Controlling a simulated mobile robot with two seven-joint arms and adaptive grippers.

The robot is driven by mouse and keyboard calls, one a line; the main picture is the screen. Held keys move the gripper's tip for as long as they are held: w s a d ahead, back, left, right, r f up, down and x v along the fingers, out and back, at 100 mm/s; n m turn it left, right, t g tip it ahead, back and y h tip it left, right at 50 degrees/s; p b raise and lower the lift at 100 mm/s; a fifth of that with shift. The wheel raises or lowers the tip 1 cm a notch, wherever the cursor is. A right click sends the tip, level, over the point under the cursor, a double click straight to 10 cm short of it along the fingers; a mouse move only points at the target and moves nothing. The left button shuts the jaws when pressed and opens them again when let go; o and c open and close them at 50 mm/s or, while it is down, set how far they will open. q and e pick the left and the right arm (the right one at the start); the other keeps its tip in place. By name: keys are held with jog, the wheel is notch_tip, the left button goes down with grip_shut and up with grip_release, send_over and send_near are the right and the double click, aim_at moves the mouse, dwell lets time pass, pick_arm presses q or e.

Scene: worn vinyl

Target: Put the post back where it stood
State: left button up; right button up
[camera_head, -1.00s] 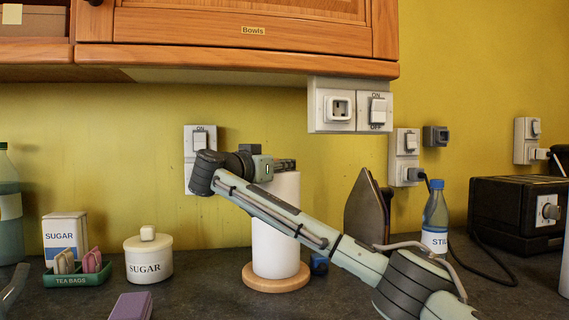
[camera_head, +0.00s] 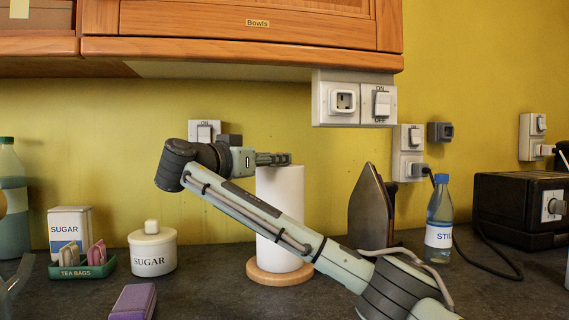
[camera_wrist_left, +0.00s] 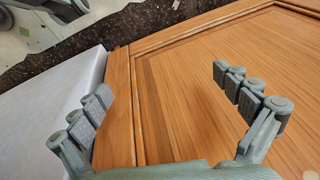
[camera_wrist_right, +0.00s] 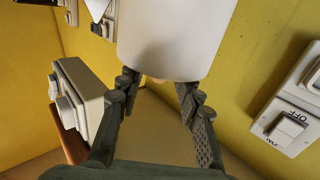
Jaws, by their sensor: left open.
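A white roll (camera_head: 282,215) stands upright on a round wooden base (camera_head: 280,275) on the counter. A small brown stub (camera_wrist_right: 155,79), perhaps the post's end, shows at the roll's end in the right wrist view; the rest of any post is hidden. My right gripper (camera_head: 274,159) is at the top of the roll. In the right wrist view its fingers (camera_wrist_right: 157,92) stand apart either side of the stub, with gaps; contact cannot be told. My left gripper (camera_wrist_left: 165,95) is open and empty over a wooden panel (camera_wrist_left: 190,90).
A sugar pot (camera_head: 152,252), a tea bag tray (camera_head: 82,270) and a purple box (camera_head: 133,302) are at left. An iron (camera_head: 370,210), a bottle (camera_head: 438,225) and a black toaster (camera_head: 515,210) stand at right. A wooden cabinet (camera_head: 240,50) and sockets (camera_head: 353,100) hang above.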

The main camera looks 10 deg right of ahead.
pick_arm(q)
jog(key=shift+w+r+b, duration=0.15)
jog(key=shift+r+b, duration=0.15)
jog(key=shift+r, duration=0.8)
pick_arm(e)
jog(key=shift+v, duration=2.6)
pick_arm(q)
jog(key=shift+a, duration=0.1)
pick_arm(e)
jog(key=shift+f, duration=0.1)
